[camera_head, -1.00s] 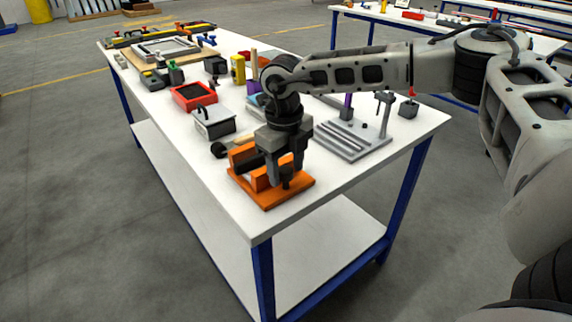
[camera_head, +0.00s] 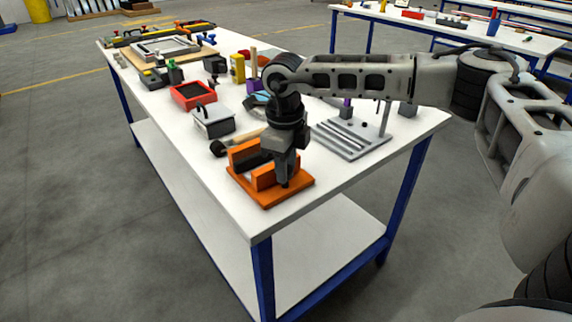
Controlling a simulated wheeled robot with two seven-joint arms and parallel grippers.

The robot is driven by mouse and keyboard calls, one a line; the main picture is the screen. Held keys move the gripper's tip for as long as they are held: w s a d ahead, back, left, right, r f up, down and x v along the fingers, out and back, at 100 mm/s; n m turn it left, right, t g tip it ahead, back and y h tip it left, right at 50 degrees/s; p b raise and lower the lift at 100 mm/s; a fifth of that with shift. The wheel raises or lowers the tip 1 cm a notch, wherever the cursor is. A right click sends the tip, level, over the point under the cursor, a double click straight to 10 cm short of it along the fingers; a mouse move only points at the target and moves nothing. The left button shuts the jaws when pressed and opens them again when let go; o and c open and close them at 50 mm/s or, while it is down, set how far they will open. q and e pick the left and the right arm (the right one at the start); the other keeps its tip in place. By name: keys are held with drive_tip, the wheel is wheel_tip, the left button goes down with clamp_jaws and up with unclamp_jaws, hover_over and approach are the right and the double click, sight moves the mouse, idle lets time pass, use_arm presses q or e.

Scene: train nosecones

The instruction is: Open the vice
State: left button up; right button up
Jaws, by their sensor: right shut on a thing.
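The orange vice (camera_head: 262,190) stands on the near end of the white workbench. Its two upright jaws are a little apart, with a dark gap between them. My right gripper (camera_head: 284,180) points down at the vice's right side. It is shut on the vice's handle, which the fingers mostly hide. The gripper is turned so that its fingers overlap in this view. My left gripper is not in view.
A grey slotted plate with posts (camera_head: 350,138) stands right of the gripper. A grey box with a handle (camera_head: 213,121), a red tray (camera_head: 193,95) and a yellow block (camera_head: 237,68) stand behind the vice. The bench's front corner (camera_head: 262,226) is clear.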

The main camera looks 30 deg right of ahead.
drive_tip(key=o, duration=1)
drive_tip(key=shift+r, duration=0.1)
drive_tip(key=shift+c, duration=0.2)
drive_tip(key=shift+w, duration=0.1)
